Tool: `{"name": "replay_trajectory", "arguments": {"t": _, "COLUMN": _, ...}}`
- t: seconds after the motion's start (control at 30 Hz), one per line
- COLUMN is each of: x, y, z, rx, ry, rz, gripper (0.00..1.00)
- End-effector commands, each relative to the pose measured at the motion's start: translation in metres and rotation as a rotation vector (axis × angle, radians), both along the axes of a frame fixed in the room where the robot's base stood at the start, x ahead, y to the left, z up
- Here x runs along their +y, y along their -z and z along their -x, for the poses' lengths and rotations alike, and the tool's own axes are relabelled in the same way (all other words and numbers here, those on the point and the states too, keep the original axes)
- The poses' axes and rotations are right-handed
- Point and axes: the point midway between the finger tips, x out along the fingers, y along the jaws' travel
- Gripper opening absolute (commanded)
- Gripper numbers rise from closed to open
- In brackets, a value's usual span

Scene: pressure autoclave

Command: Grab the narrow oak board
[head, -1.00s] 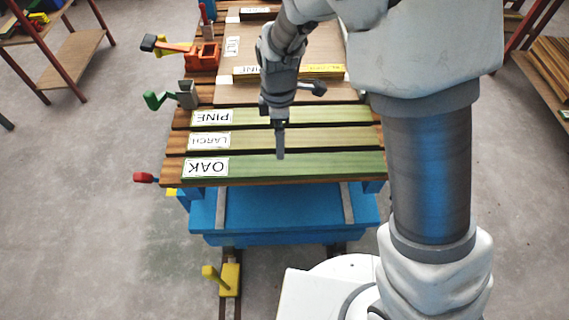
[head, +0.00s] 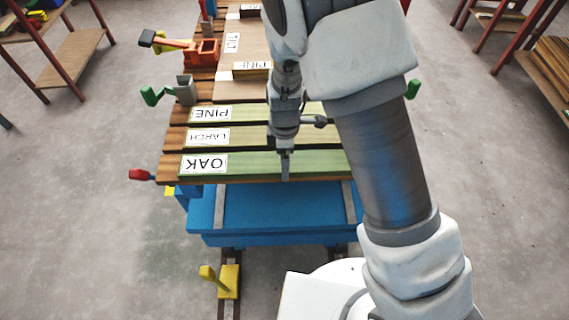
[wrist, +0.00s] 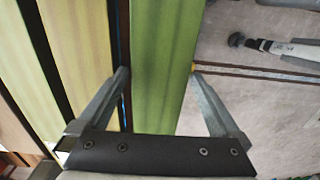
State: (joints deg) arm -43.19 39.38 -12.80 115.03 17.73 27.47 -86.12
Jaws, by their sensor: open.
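The narrow oak board (head: 250,163) is a green plank with a white OAK label (head: 204,163), lying flat along the near edge of the slatted table. In the wrist view the oak board (wrist: 162,60) runs between the two spread fingers of my gripper (wrist: 160,70). One finger is over the dark gap on its left, the other just past its right edge. My gripper (head: 286,178) is open and empty at the oak board in the head view. Whether the fingers touch the board, I cannot tell.
The LARCH board (head: 245,136) and PINE board (head: 246,112) lie parallel behind the oak. An orange clamp (head: 203,52), a grey clamp with a green handle (head: 185,90) and a red handle (head: 140,174) stand at the left side. The floor in front left is clear.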

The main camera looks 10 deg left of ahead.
Motion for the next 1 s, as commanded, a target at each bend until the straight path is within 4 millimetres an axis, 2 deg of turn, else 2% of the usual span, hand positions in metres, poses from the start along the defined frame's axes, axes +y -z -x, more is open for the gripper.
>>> {"name": "replay_trajectory", "arguments": {"t": 0.1, "x": 0.0001, "y": -0.0007, "z": -0.0002, "rx": -0.001, "ry": 0.000, "rz": 0.000, "gripper": 1.00}}
{"name": "replay_trajectory", "arguments": {"t": 0.13, "x": 0.0001, "y": -0.0007, "z": -0.0002, "rx": -0.001, "ry": 0.000, "rz": 0.000, "gripper": 0.96}}
{"name": "replay_trajectory", "arguments": {"t": 0.67, "x": 0.0003, "y": -0.0011, "z": -0.0002, "rx": -0.001, "ry": 0.000, "rz": -0.001, "gripper": 0.01}}
{"name": "replay_trajectory", "arguments": {"t": 1.0, "x": 0.0006, "y": -0.0031, "z": -0.0010, "rx": -0.002, "ry": 0.000, "rz": -0.003, "gripper": 0.00}}
